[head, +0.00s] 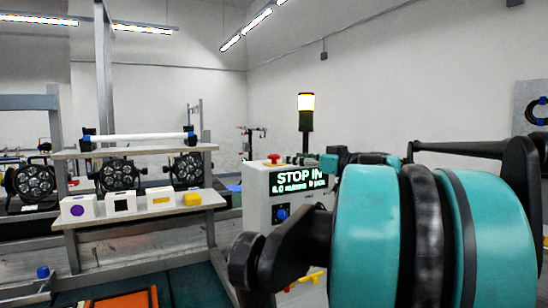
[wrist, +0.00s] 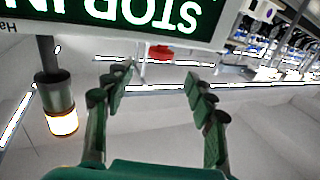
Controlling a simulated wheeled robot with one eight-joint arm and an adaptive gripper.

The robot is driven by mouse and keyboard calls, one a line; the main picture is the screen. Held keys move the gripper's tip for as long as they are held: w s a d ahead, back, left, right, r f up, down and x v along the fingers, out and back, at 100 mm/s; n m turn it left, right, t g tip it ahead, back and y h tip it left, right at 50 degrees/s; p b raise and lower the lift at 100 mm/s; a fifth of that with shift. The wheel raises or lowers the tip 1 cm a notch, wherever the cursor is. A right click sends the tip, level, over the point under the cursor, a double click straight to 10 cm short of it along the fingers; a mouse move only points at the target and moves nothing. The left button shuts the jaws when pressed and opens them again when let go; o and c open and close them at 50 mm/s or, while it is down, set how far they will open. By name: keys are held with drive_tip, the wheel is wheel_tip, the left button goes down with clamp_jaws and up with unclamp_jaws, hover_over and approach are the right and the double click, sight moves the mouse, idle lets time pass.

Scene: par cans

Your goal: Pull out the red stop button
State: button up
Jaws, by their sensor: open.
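The red stop button (head: 274,158) sits on top of a light grey control box (head: 256,190) in the head view. In the wrist view, which looks upside down, the red button (wrist: 161,53) shows beyond the fingertips, just past the edge of the display panel (wrist: 140,15). My gripper (wrist: 159,82) is open and empty, with its two green fingers on either side of the button's line of sight, apart from it. In the head view my gripper (head: 345,158) is to the right of the button, partly hidden by my teal arm.
The box's screen (head: 299,179) reads "STOP IN", and a blue knob (head: 283,212) is below. A lit beacon (head: 306,103) stands behind on a dark post.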

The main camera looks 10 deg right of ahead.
sight(274, 156)
drive_tip(key=x, duration=0.9)
drive_tip(key=shift+w+a, duration=0.1)
drive_tip(key=shift+a, duration=0.05)
drive_tip(key=shift+c, duration=0.5)
clamp_jaws()
